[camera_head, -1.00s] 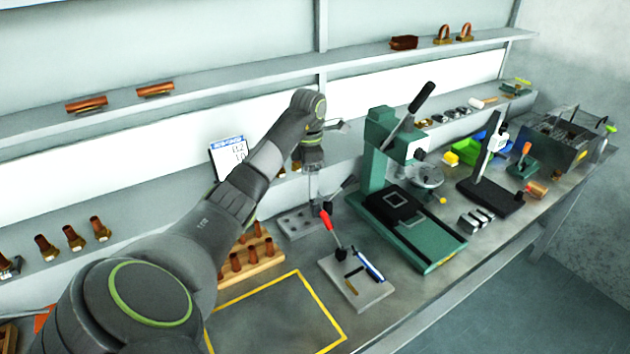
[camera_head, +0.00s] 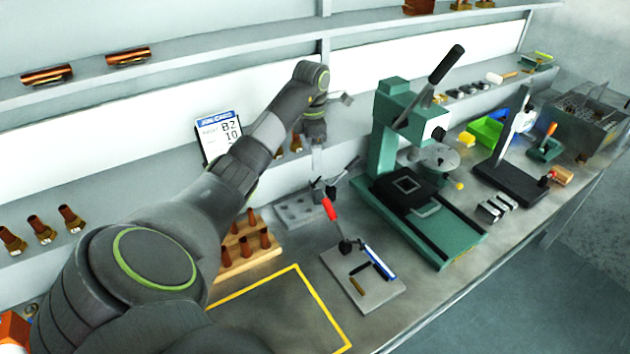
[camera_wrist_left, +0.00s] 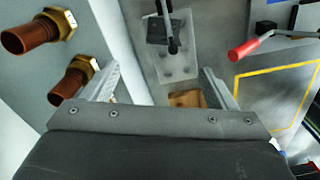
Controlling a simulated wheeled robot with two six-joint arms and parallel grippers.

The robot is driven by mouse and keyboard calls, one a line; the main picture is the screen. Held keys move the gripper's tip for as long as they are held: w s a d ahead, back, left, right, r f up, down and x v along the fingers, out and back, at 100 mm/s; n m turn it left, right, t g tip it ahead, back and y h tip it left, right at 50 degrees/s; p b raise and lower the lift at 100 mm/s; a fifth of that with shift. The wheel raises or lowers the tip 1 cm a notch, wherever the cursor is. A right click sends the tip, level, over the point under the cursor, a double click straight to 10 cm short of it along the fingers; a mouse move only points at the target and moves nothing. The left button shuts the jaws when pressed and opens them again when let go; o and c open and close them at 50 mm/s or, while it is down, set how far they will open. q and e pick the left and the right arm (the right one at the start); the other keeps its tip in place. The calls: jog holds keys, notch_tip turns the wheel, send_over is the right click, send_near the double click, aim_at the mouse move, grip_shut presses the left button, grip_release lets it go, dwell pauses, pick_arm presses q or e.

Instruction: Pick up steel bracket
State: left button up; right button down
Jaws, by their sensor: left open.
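My left gripper (camera_head: 331,130) is open and empty, up near the back wall above a grey plate with holes (camera_head: 293,211). In the left wrist view, its two fingers (camera_wrist_left: 158,88) stand wide apart, with the plate (camera_wrist_left: 180,66) beyond them. A dark clamp sits on the plate. Nothing in view is clearly a steel bracket. Several small silvery pieces (camera_head: 497,207) lie on the bench right of the green press, far from the gripper; I cannot tell whether they are brackets. My right gripper is not in view.
A wooden rack with copper pegs (camera_head: 240,252), a red-handled clamp fixture (camera_head: 383,298) and a green press (camera_head: 455,247) stand on the bench. Copper fittings (camera_wrist_left: 78,80) on the shelf are close beside the left finger. The yellow-outlined area (camera_head: 300,268) looks clear.

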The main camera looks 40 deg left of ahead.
aim_at(313, 186)
pick_arm(q)
notch_tip(313, 186, down, 7)
jog(key=b, duration=0.6)
jog(key=shift+d+r, duration=0.1)
jog(key=shift+s+f+p, duration=0.1)
jog(key=shift+f+p, duration=0.1)
jog(key=shift+p, duration=0.1)
jog(key=f+p, duration=0.2)
jog(key=f, duration=0.1)
jog(key=shift+s+d+f, duration=0.1)
jog(key=shift+d+f, duration=0.1)
jog(key=shift+f, duration=0.65)
jog(key=c, duration=1.1)
